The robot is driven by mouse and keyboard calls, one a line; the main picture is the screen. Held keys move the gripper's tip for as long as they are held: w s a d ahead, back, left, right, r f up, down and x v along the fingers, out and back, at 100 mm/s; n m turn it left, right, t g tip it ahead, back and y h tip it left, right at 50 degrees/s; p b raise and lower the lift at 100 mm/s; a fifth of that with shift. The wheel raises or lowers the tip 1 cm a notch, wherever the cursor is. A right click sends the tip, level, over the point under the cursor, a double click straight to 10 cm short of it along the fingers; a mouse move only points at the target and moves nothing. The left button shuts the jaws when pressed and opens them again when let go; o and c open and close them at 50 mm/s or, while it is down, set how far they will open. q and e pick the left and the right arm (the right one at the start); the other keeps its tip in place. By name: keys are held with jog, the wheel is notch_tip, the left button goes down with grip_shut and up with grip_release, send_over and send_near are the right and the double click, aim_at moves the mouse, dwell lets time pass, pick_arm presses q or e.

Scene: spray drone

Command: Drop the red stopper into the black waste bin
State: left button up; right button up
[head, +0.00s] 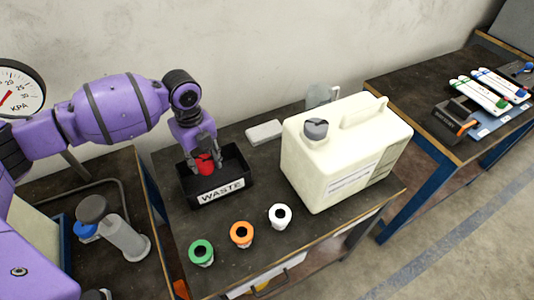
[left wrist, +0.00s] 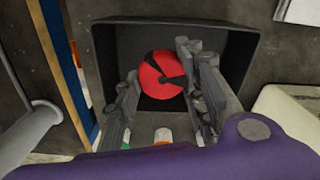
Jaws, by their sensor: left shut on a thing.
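The black waste bin (head: 234,193) is an open box with a "WASTE" label, standing on the dark table at the left of the head view. Its wall also shows in the left wrist view (left wrist: 110,60). My left gripper (head: 203,160) points down over the bin and is shut on the red stopper (head: 205,166). In the left wrist view the round red stopper (left wrist: 162,76) shows between the two fingers (left wrist: 160,88), against the bin's dark inside. I cannot tell exactly how far it is above the bin's floor. My right gripper is not in view.
Green (head: 201,252), orange (head: 241,234) and white (head: 280,216) round pieces stand in front of the bin. A large cream canister (head: 335,155) with a grey cap stands to the right. A pale block (head: 264,132) lies behind. A pump-like device (head: 120,235) stands at left.

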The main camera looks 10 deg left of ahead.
pick_arm(q)
jog(key=o, duration=1.2)
jog(key=shift+o, duration=0.2)
notch_tip(320, 180, up, 12)
